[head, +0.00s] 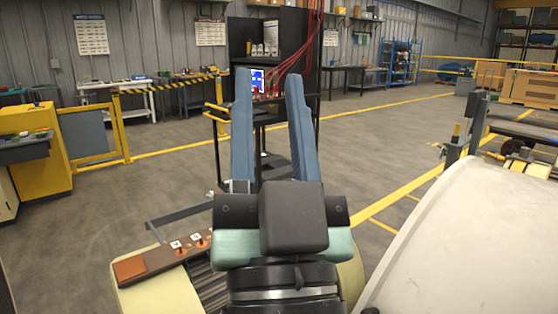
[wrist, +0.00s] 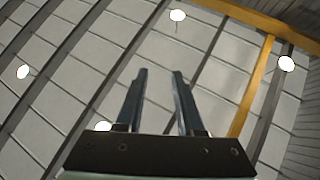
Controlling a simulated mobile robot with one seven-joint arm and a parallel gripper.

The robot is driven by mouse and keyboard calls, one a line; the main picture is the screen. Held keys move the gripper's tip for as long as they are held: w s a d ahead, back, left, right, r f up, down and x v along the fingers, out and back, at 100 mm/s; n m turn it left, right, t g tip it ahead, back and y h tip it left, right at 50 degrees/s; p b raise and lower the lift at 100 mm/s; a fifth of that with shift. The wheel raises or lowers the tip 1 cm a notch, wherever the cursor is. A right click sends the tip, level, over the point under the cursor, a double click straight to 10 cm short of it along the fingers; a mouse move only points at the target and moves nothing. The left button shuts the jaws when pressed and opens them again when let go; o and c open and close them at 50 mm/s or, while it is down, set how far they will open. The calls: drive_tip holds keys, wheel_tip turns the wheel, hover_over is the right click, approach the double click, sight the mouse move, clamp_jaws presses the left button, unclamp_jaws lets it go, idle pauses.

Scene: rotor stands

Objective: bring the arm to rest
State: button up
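My gripper (head: 268,78) stands in the middle of the head view, its two long blue fingers pointing up and spread apart. Nothing is between the fingers. In the wrist view my gripper (wrist: 159,74) is also open and empty, with the ceiling behind it. The fingers touch nothing that I can see. The dark block and pale green parts below the fingers belong to my arm, which hides part of the floor and the lower middle of the scene.
A large white curved body (head: 475,245) is close at the lower right. A black cabinet (head: 315,75) with red cables stands ahead. A yellow cabinet (head: 38,155) and yellow rail (head: 120,125) are at the left. Grey floor (head: 385,130) is clear between.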

drive_tip(key=s+r+h+p, duration=0.1)
drive_tip(key=s+r+p, duration=0.1)
drive_tip(key=r+p, duration=1.1)
drive_tip(key=s+r+n+t+h+p, duration=0.1)
drive_tip(key=r+p, duration=1.2)
drive_tip(key=r, duration=0.7)
drive_tip(key=shift+s+d, duration=0.35)
drive_tip(key=shift+d, duration=0.05)
